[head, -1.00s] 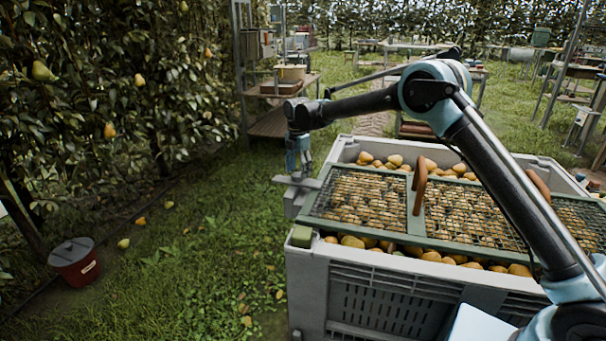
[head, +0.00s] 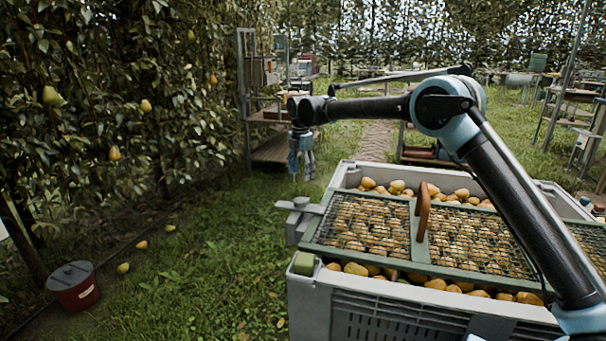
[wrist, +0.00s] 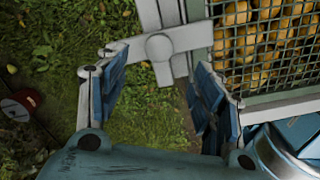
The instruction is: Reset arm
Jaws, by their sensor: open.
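My gripper (head: 301,172) hangs from the end of my arm, fingers down, above and behind the left end of the grey crate (head: 375,290). In the wrist view my gripper (wrist: 155,105) has its two blue fingers spread wide, with only grass and a grey latch-like piece (wrist: 160,48) beyond them. It holds nothing. The crate is full of yellow pears (head: 400,188) and has a green-framed mesh lid (head: 420,252) lying on it. A brown handle (head: 422,212) stands up from the lid.
A red bucket (head: 73,285) stands on the grass at left. Fallen pears (head: 123,268) lie near it. A leafy hedge with hanging pears (head: 52,96) fills the left side. A wooden shelf stand (head: 272,149) is behind my gripper. The grass between hedge and crate is open.

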